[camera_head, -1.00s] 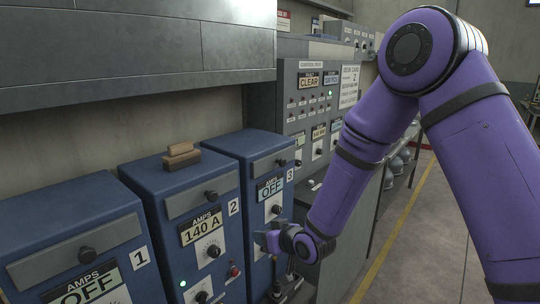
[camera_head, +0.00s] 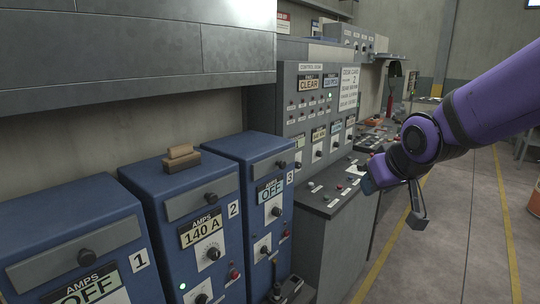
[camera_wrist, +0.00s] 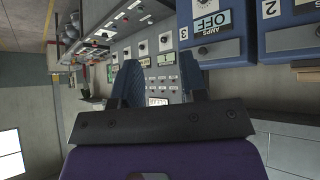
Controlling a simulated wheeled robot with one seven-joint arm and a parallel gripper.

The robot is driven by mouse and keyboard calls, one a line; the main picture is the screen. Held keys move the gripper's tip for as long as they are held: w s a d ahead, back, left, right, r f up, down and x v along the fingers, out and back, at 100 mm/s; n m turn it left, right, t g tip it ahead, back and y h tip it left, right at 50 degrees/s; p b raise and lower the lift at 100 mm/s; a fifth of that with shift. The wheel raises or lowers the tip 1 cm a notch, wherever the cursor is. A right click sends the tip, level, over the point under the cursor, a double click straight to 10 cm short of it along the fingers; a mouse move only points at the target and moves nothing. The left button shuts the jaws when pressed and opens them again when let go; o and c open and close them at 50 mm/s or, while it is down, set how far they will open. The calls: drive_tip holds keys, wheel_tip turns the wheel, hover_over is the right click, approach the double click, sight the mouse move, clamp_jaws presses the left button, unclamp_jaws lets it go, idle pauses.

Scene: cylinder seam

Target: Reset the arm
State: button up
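My purple arm (camera_head: 500,95) reaches in from the right edge in the head view. My gripper (camera_head: 392,198) hangs over the aisle side of the control desk, clear of the blue cabinets. In the wrist view my gripper (camera_wrist: 158,75) shows two blue-grey fingers standing apart with nothing between them. I cannot tell the exact gap between the fingers and the desk edge.
Blue cabinets 1 (camera_head: 85,240), 2 (camera_head: 190,215) and 3 (camera_head: 262,190) stand at left; 2 reads 140 A, 3 reads OFF. The grey control desk (camera_head: 330,200) is behind. Floor at right (camera_head: 460,250) is open.

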drive_tip(key=s+d+r+m+g, duration=0.1)
drive_tip(key=s+d, duration=0.3)
drive_tip(key=s, duration=0.6)
drive_tip(key=s+d+r+m+g+h, duration=0.1)
drive_tip(key=s+d+r, duration=0.3)
drive_tip(key=s, duration=0.6)
drive_tip(key=shift+s+r+m+g, duration=0.15)
drive_tip(key=shift+s+m+g, duration=0.25)
drive_tip(key=shift+m, duration=0.1)
drive_tip(key=shift+d, duration=0.1)
